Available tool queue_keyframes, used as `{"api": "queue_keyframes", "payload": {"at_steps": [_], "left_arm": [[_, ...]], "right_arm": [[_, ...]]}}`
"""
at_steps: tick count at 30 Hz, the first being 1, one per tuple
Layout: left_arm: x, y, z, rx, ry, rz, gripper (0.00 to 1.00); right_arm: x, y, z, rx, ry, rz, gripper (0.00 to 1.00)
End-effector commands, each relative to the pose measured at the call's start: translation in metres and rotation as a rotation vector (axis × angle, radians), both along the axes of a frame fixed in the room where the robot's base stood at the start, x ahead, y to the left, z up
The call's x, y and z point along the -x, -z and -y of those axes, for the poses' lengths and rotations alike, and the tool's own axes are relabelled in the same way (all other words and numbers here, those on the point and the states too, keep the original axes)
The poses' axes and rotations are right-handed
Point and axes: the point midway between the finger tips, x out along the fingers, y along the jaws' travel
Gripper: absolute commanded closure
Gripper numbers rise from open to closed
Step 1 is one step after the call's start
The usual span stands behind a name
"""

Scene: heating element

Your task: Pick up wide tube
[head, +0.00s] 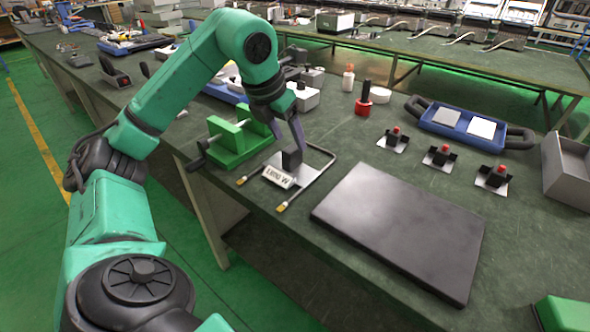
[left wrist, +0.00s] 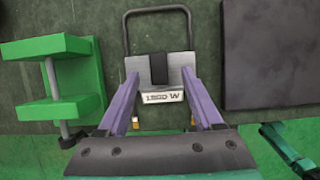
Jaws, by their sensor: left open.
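The wide tube is a dark U-shaped rod (head: 322,153) with brass ends, lying on the green worktop; its bend shows in the left wrist view (left wrist: 156,9). Between its legs is a light metal plate (head: 313,174) with a white wattage label (head: 279,177) and an upright black block (head: 291,160). My left gripper (head: 289,136) is over the plate, pointing down. In the left wrist view my left gripper (left wrist: 160,78) is open, its purple fingers on either side of the black block (left wrist: 159,66) with gaps. Contact with the tube cannot be told. My right gripper is not in view.
A green vise (head: 236,143) stands close on the left. A flat dark slab (head: 402,228) lies on the right. Behind are several red-button switches (head: 440,155), a blue tray (head: 463,123) and a grey box (head: 568,170). The table's front edge is close to the tube ends.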

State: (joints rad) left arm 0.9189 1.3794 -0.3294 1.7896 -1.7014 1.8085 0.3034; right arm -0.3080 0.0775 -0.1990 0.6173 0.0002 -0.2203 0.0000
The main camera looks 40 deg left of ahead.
Motion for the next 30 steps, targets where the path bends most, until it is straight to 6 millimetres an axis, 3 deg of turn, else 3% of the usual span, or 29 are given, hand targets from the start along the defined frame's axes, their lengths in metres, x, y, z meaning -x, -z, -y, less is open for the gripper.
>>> {"api": "queue_keyframes", "payload": {"at_steps": [1,12,20,25,26,30], "left_arm": [[-0.004,0.013,0.000,0.001,0.000,-0.004,0.32],[-0.029,0.065,-0.002,0.002,0.002,-0.002,0.32],[-0.033,0.070,-0.002,0.001,0.002,0.002,0.32],[-0.033,0.070,-0.002,0.001,0.002,0.001,0.94],[-0.033,0.070,-0.002,0.001,0.002,0.001,1.00],[-0.033,0.070,-0.002,0.001,0.002,0.001,1.00]], "right_arm": [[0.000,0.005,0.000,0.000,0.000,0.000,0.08],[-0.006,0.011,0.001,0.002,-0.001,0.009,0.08],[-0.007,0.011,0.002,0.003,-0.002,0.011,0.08],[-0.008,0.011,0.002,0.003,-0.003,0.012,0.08],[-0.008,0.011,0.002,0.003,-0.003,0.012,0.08],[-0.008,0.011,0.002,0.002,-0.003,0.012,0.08]]}}
